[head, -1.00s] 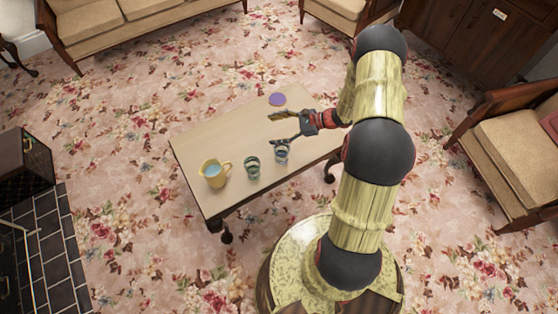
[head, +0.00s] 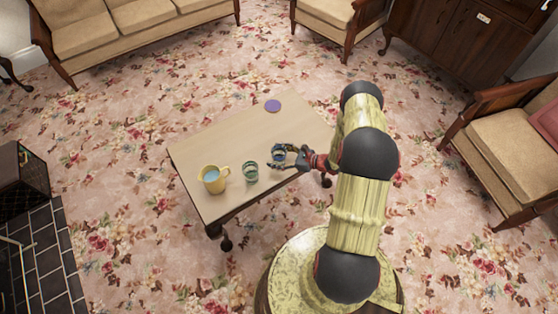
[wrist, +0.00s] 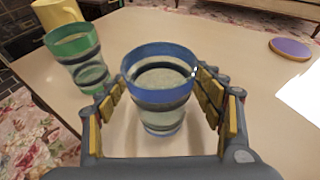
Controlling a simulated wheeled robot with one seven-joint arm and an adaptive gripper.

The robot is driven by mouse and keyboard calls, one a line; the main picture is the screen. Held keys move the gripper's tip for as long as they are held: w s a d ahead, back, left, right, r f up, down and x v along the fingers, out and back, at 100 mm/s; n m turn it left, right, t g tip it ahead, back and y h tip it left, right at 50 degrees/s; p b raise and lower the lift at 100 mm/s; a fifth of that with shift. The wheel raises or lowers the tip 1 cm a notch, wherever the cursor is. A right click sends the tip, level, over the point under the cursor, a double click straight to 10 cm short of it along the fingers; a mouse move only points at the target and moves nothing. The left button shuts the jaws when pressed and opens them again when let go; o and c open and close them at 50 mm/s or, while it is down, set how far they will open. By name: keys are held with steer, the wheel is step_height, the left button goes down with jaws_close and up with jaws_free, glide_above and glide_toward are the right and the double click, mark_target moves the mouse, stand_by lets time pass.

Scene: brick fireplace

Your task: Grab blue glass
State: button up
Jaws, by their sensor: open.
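The blue glass (head: 278,153) stands upright on the table near its front right part. In the wrist view the blue glass (wrist: 161,88) shows a blue rim and a dark band, and it sits between my open fingers. My gripper (head: 287,155) is open around it, with one finger on each side; in the wrist view my gripper (wrist: 164,105) has the right finger close to the glass and the left finger a little apart from it. Whether the right finger touches the glass I cannot tell.
A green glass (head: 250,171) stands just left of the blue one, and a yellow pitcher (head: 212,179) farther left. A purple disc (head: 272,105) lies at the back of the wooden table (head: 222,140).

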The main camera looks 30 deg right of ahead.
steer(key=shift+b+x, duration=0.4)
steer(key=shift+x, duration=1.15)
steer(key=shift+c, duration=1.1)
steer(key=c, duration=1.4)
steer(key=shift+o, duration=0.2)
